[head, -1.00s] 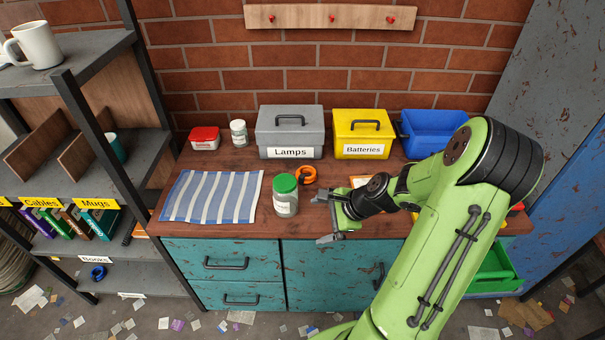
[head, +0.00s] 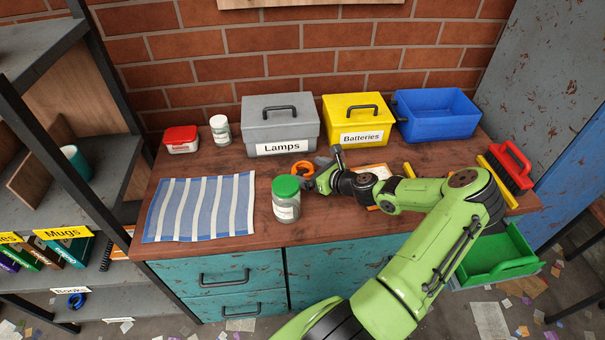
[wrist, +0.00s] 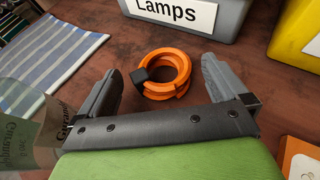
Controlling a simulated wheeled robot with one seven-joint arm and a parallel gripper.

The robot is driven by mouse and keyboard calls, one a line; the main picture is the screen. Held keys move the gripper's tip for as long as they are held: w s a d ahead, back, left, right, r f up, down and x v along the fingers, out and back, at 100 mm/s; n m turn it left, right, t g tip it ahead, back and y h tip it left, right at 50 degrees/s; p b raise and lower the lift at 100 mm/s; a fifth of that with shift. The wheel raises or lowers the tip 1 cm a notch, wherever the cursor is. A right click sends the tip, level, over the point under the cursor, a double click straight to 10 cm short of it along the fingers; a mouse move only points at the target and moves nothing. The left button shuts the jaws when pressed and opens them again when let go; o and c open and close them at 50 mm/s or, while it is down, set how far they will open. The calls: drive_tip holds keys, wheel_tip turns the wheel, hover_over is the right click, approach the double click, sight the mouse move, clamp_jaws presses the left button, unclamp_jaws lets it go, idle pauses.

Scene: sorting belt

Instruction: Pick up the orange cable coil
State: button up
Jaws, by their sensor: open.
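The orange cable coil (head: 302,169) lies on the wooden bench top, behind the green-lidded jar and in front of the grey Lamps box. In the wrist view the coil (wrist: 165,73) is a stacked orange ring with a black clip on its left side. My gripper (head: 320,171) is low over the bench at the coil. In the wrist view its two grey fingers (wrist: 160,85) are spread wide, one on each side of the coil, with the coil between and slightly beyond them. They do not appear to touch it. In the head view the fingers partly hide the coil.
A glass jar with a green lid (head: 286,199) stands close to my gripper's left. The grey Lamps box (head: 281,125), yellow Batteries box (head: 357,122) and blue bin (head: 437,115) line the back. A striped cloth (head: 199,207) lies left. A red brush (head: 509,166) is at right.

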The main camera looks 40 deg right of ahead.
sight(299, 166)
drive_tip(key=b+x, duration=0.1)
drive_tip(key=x, duration=0.4)
drive_tip(key=shift+w+b, duration=0.25)
drive_tip(key=shift+b, duration=0.1)
drive_tip(key=shift+c, duration=0.5)
drive_tip(key=c, duration=1)
wheel_tip(299, 166, up, 10)
drive_tip(key=p, duration=0.3)
drive_tip(key=shift+p, duration=0.4)
